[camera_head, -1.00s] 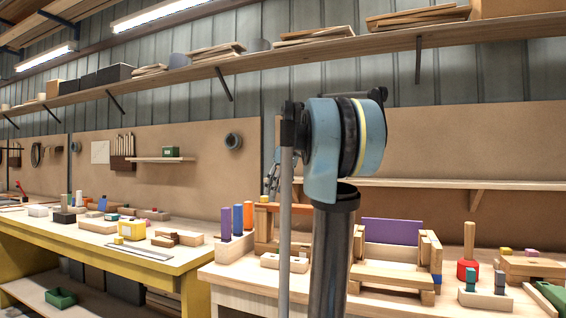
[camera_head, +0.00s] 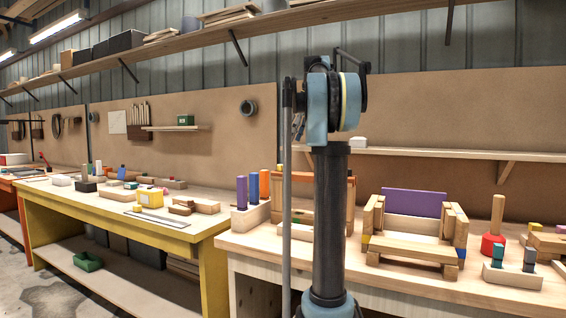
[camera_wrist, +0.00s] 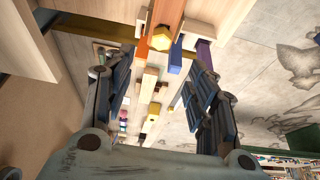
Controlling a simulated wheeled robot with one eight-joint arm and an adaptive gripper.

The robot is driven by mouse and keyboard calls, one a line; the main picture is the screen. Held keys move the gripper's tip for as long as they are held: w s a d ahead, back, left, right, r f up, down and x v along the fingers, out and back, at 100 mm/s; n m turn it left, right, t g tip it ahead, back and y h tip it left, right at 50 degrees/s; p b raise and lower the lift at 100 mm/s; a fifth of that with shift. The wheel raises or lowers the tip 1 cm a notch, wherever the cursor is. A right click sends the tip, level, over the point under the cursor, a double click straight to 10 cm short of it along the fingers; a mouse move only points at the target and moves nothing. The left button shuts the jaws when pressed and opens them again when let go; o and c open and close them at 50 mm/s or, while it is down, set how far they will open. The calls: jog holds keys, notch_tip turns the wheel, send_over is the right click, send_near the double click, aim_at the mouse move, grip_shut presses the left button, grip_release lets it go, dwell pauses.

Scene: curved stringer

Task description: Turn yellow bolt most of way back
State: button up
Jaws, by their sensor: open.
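In the wrist view the yellow bolt (camera_wrist: 160,38) shows as a six-sided head on a wooden beam (camera_wrist: 158,10). It lies just beyond my gripper (camera_wrist: 162,62), roughly centred between the finger lines. The two fingers are spread wide and nothing is held between them. I see no contact between the fingers and the bolt. The bolt's shaft and its turn angle cannot be made out. In the head view my arm covers part of the wooden frame (camera_head: 330,190), and neither the bolt nor the fingertips can be made out clearly.
Near the bolt are an orange block (camera_wrist: 141,50), a blue block (camera_wrist: 176,57) and a purple block (camera_wrist: 203,54). On the bench, a wooden stand with a purple panel (camera_head: 414,202) is right of my arm. A red ring with a peg (camera_head: 493,245) stands farther right.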

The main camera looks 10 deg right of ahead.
jog(key=x, duration=1.3)
jog(key=shift+s+f, duration=0.1)
jog(key=shift+f, duration=0.15)
grip_shut()
